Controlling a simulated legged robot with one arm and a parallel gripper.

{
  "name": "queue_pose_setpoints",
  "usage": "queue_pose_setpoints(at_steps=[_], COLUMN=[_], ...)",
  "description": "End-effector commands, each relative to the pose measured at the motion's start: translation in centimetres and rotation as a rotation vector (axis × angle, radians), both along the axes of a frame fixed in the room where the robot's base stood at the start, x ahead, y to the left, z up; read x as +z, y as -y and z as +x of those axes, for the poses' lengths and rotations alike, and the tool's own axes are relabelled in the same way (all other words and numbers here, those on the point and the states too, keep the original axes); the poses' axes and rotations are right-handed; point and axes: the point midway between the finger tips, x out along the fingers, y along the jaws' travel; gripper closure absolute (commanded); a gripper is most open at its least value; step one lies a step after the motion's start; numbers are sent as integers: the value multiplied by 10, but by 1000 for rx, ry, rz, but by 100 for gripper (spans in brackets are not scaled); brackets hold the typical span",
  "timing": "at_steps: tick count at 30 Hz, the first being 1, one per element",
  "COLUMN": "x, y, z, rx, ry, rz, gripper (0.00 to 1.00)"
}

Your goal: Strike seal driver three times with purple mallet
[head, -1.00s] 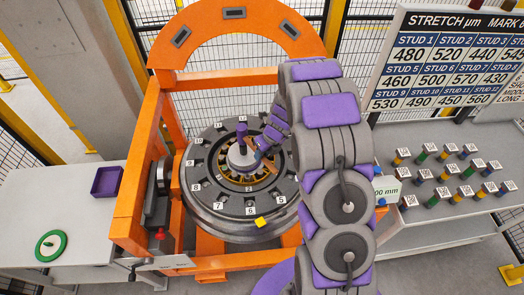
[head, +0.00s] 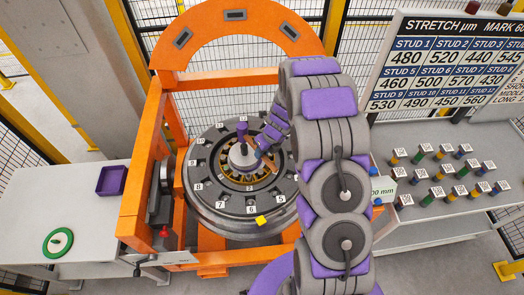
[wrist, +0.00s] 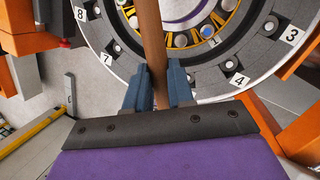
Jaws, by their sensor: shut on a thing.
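My gripper (wrist: 157,90) is shut on the brown handle of the mallet (wrist: 150,35), which runs upward out of the wrist view. The mallet's head is not clearly seen there. In the head view my gripper (head: 260,153) is over the wheel (head: 215,210), just right of its centre. A grey round piece, seemingly the seal driver (head: 240,161), sits at the wheel's hub. An upright purple piece (head: 242,130) shows directly above it. I cannot tell whether this is the mallet head or part of the driver, or whether mallet and driver touch.
An orange gantry frame (head: 128,200) surrounds the wheel. Numbered plates and a yellow block (head: 261,220) lie on the wheel rim. A left table holds a purple tray (head: 112,181) and a green ring (head: 57,242). A right bench (head: 425,228) holds several tagged studs.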

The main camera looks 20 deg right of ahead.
Motion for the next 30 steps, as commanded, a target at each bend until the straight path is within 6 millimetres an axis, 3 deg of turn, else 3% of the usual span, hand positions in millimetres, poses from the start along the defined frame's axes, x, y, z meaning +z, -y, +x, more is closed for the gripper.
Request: queue_pose_setpoints(at_steps=[11, 20, 30], x=[-3, -40, -12], y=[0, -1, 0], z=[0, 0, 1], rx=[0, 0, 0], ry=[0, -2, 3], rz=[1, 2, 0], gripper=[100, 100, 100])
